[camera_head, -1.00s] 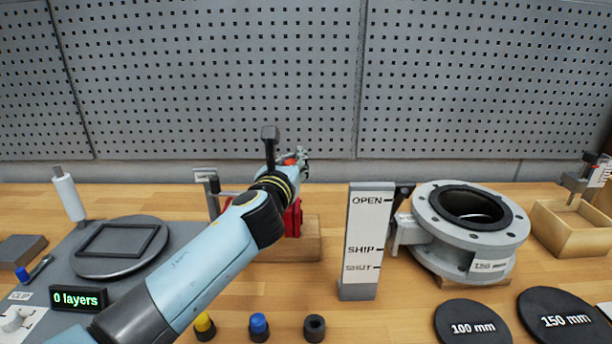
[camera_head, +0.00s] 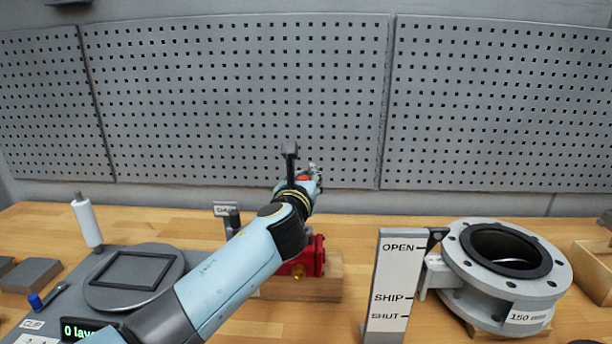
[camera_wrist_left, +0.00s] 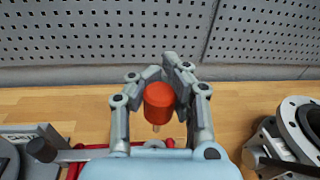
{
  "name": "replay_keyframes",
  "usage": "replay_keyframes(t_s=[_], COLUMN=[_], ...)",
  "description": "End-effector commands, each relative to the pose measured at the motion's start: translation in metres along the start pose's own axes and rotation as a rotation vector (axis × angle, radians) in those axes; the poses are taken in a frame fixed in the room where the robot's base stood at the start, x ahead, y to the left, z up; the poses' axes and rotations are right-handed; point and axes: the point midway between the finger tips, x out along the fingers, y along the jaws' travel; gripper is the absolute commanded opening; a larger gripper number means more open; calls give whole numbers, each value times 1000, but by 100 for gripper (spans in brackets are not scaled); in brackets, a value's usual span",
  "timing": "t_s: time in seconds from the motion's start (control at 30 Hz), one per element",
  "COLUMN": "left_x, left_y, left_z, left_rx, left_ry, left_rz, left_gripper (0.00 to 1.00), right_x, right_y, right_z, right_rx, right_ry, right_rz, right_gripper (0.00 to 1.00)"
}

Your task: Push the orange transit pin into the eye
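The orange transit pin (camera_wrist_left: 159,98) has a round orange-red head and a short thin shank below it. It is between the fingers of my left gripper (camera_wrist_left: 160,86), which look closed on it. In the head view the left gripper (camera_head: 312,180) is above the red valve actuator (camera_head: 318,258), with a bit of the orange pin head (camera_head: 303,178) showing. The pin appears clear of the actuator. My arm hides part of the actuator, and I cannot make out the eye. My right gripper is not in view.
The actuator sits on a wooden block (camera_head: 330,288). A white OPEN/SHIP/SHUT board (camera_head: 385,290) and a grey flanged valve (camera_head: 470,290) stand to its right. On the left are a round plate (camera_head: 105,285) and a white roll (camera_head: 87,222). A pegboard wall is behind.

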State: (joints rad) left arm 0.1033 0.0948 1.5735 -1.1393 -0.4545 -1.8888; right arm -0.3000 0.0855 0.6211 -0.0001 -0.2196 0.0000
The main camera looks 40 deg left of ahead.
Motion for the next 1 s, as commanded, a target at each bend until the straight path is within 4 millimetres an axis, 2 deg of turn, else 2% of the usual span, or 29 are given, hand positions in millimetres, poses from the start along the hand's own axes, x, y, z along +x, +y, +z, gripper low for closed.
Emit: replay_keyframes(t_s=[0.03, 0.4, 1.0], left_x=[0, 2, 2], left_y=[0, 1, 1], left_z=[-8, -44, -47], left_rx=[0, 0, -1], left_ry=[0, 0, -1], left_rz=[0, 0, 0], left_gripper=[0, 0, 0], right_x=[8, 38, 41], right_y=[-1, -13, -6], right_z=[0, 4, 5], right_rx=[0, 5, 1], right_ry=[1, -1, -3], right_rz=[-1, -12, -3], right_gripper=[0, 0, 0])
